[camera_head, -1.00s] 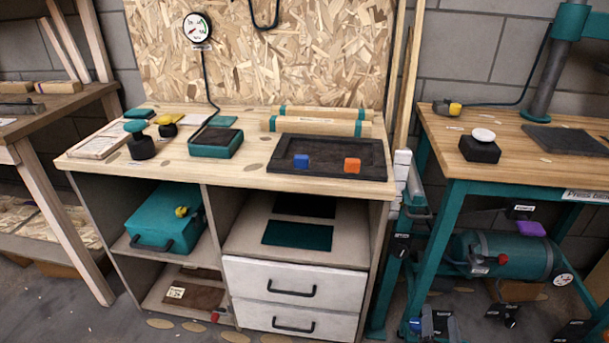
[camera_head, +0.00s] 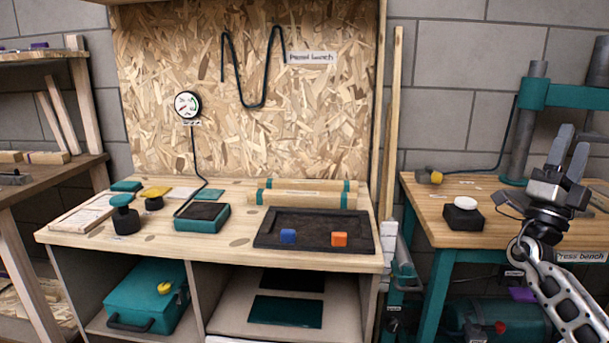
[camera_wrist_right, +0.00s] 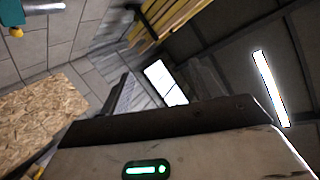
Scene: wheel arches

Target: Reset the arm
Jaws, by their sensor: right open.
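My right gripper (camera_head: 569,150) is raised at the right of the head view, with its arm coming up from the lower right. Its two fingers point up and stand apart, with nothing between them. In the picture it overlaps the right-hand bench and the press post. The right wrist view shows wall, chipboard panel, ceiling and a lamp past the dark gripper parts, and no object is held. My left gripper is not in view.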

